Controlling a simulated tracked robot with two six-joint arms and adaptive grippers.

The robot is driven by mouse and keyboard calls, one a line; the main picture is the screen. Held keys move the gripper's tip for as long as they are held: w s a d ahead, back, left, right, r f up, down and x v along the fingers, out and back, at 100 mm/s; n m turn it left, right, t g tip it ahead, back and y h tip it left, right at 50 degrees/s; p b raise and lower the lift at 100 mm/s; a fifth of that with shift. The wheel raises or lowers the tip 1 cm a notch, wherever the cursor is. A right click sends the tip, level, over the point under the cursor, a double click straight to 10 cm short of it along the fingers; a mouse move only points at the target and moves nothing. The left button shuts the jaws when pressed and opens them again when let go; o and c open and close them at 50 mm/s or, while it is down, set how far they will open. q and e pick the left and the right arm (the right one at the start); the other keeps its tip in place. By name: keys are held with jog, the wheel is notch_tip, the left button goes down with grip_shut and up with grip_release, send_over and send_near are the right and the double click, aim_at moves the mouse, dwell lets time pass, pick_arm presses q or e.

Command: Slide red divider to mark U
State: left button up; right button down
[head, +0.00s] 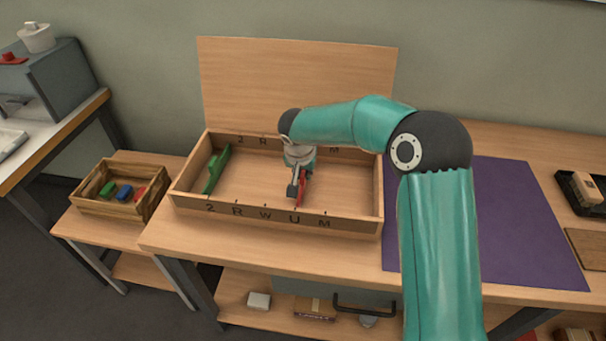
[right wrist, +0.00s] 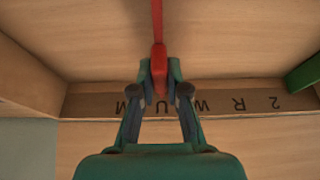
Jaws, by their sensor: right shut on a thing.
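The red divider (head: 301,191) stands across the open wooden tray (head: 351,222), its front end close behind the U on the front wall. I cannot tell whether it lines up exactly with the mark. My right gripper (head: 296,188) is shut on the red divider, which also shows in the right wrist view (right wrist: 158,45) between the two fingers (right wrist: 159,75). The front wall reads 2, R, W, U, M. My left gripper is not in view.
A green divider (head: 216,170) stands near the tray's left end. A small crate (head: 122,206) with coloured blocks is on a lower stand at left. A purple mat (head: 520,225) lies right of the tray. My right arm hides part of the tray's back wall.

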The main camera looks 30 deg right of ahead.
jog(key=c, duration=1.2)
grip_release()
jog(key=shift+o, duration=0.2)
jog(key=shift+r, duration=0.15)
jog(key=v, duration=1.1)
jog(key=shift+s+r, duration=0.15)
jog(key=shift+r, duration=0.1)
jog(key=shift+a, duration=0.15)
